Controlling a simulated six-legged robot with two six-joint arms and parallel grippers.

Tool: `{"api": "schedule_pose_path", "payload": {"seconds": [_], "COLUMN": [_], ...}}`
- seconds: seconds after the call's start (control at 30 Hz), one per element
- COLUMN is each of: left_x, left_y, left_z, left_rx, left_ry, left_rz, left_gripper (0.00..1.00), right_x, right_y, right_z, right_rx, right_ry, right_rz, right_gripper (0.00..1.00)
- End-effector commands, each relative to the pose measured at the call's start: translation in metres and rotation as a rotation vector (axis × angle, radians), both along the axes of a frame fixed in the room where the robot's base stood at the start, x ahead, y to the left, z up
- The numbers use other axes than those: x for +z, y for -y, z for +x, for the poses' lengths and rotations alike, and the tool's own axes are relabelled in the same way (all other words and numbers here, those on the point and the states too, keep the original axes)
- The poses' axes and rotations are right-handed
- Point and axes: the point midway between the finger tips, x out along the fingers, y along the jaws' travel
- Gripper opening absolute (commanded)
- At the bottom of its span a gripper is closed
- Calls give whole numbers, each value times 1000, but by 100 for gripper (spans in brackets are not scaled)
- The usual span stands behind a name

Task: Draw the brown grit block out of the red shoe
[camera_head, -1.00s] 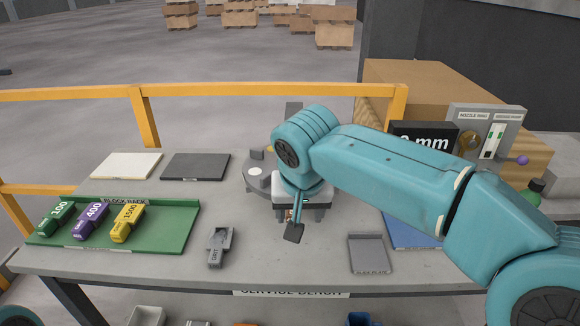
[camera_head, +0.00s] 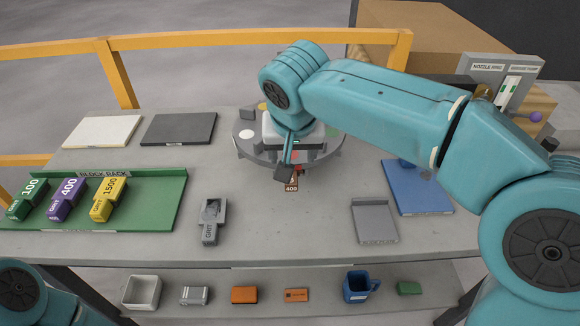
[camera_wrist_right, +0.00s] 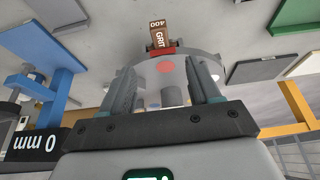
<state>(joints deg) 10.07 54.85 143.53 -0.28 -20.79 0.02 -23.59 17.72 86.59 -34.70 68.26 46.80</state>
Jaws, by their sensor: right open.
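The brown grit block (camera_head: 292,184), marked 400, sticks out toward me from the near edge of the grey round turntable (camera_head: 330,157). In the right wrist view the block (camera_wrist_right: 158,34) stands out of the red shoe (camera_wrist_right: 159,51) on the disc's rim. My right gripper (camera_head: 284,172) is just beside and above the block in the head view, partly hiding the shoe. In the right wrist view its two fingers (camera_wrist_right: 163,84) are apart with nothing between them; the block lies beyond the tips. My left gripper is out of view.
A green block rack (camera_head: 150,209) holds green, purple and yellow blocks at left. A grey grit holder (camera_head: 211,222) and a grey plate (camera_head: 374,222) lie in front. A blue mat (camera_head: 420,195) is at right. The bench between holder and plate is clear.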

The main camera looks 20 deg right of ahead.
Motion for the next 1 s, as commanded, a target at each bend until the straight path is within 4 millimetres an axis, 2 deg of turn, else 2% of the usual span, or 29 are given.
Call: {"api": "schedule_pose_path", "payload": {"seconds": [0.03,0.3,0.5,0.7,1.0], "left_x": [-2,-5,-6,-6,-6], "left_y": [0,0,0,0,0], "left_z": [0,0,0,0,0], "left_rx": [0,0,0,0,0], "left_ry": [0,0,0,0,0], "left_rz": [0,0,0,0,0], "left_gripper": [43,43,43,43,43], "right_x": [-13,-68,-99,-113,-114], "right_y": [2,7,10,12,12], "right_z": [3,26,40,48,49], "right_rx": [-1,-1,0,1,0], "right_ry": [-6,-4,-3,0,0], "right_rz": [-1,-1,0,0,1], "right_gripper": [62,62,62,62,62]}}
